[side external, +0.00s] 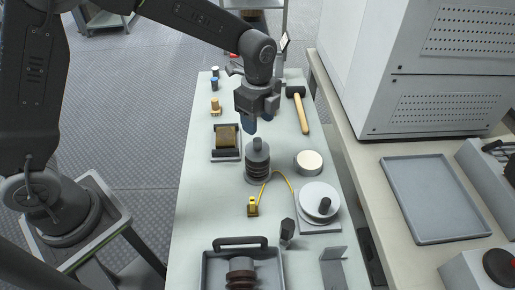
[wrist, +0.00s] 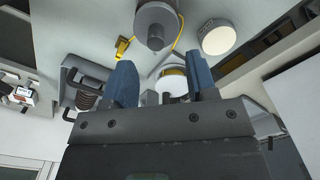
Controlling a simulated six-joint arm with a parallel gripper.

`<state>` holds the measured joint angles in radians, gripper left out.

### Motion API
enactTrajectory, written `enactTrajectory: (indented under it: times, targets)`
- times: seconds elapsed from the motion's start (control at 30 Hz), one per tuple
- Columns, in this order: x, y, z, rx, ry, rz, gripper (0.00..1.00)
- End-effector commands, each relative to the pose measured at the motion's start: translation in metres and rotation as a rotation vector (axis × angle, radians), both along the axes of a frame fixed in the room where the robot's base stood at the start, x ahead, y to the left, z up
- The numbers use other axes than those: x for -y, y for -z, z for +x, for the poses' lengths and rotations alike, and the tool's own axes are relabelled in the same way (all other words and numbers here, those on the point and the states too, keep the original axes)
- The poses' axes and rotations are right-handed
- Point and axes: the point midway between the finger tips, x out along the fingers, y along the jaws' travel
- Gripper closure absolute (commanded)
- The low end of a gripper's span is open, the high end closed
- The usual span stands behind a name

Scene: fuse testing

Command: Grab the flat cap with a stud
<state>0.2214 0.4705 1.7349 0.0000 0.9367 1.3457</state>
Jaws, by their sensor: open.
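A dark grey ribbed cylinder (side external: 257,173) stands upright on the pale table, with a flat cap (side external: 257,154) and a narrow upright stud (side external: 257,143) on top. In the wrist view the cap (wrist: 168,13) shows at the top edge, partly cut off, with the stud (wrist: 156,40) pointing towards the camera. My gripper (side external: 258,126) is above the cylinder, its blue fingers apart and empty. In the wrist view my gripper (wrist: 160,64) has the stud a little above the gap between the fingertips. Contact is not visible.
A white round puck (side external: 308,164) and a white disc with a black knob (side external: 326,190) are to the right. A yellow device (side external: 252,207) with a yellow cable lies in front. A brown block (side external: 224,139) in a frame is left. A hammer (side external: 299,113) lies behind.

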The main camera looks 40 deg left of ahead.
Motion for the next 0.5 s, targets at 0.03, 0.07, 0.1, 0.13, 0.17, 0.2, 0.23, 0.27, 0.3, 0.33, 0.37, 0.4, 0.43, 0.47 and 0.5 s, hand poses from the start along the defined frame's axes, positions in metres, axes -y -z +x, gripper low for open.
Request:
enactTrajectory:
  times: [0.03,0.07,0.1,0.13,0.17,0.2,0.23,0.27,0.3,0.33,0.37,0.4,0.43,0.47,0.5]
  targets:
    - [0.0,0.007,-0.001,-0.003,0.0,0.001,0.48]
    - [0.0,0.01,-0.001,-0.003,-0.001,0.001,0.48]
    - [0.0,0.012,-0.001,-0.001,-0.001,0.0,0.48]
    - [0.0,0.014,-0.001,-0.001,-0.001,0.0,0.48]
    - [0.0,0.015,-0.001,-0.001,-0.001,0.0,0.48]
    - [0.0,0.017,-0.001,-0.002,-0.001,0.0,0.48]
    - [0.0,0.02,-0.001,-0.002,-0.001,0.0,0.48]
    - [0.001,0.022,-0.002,-0.002,-0.001,0.001,0.48]
    - [0.001,0.027,-0.003,-0.002,-0.001,0.001,0.48]
    - [0.002,0.031,-0.004,-0.004,-0.001,0.001,0.48]
    - [0.002,0.036,-0.005,-0.004,-0.001,0.001,0.48]
    - [0.003,0.043,-0.006,-0.005,0.0,0.001,0.48]
    - [0.003,0.047,-0.007,-0.004,-0.001,0.001,0.48]
    - [0.004,0.051,-0.007,-0.003,-0.001,0.001,0.48]
    - [0.003,0.056,-0.006,-0.003,-0.001,0.001,0.48]
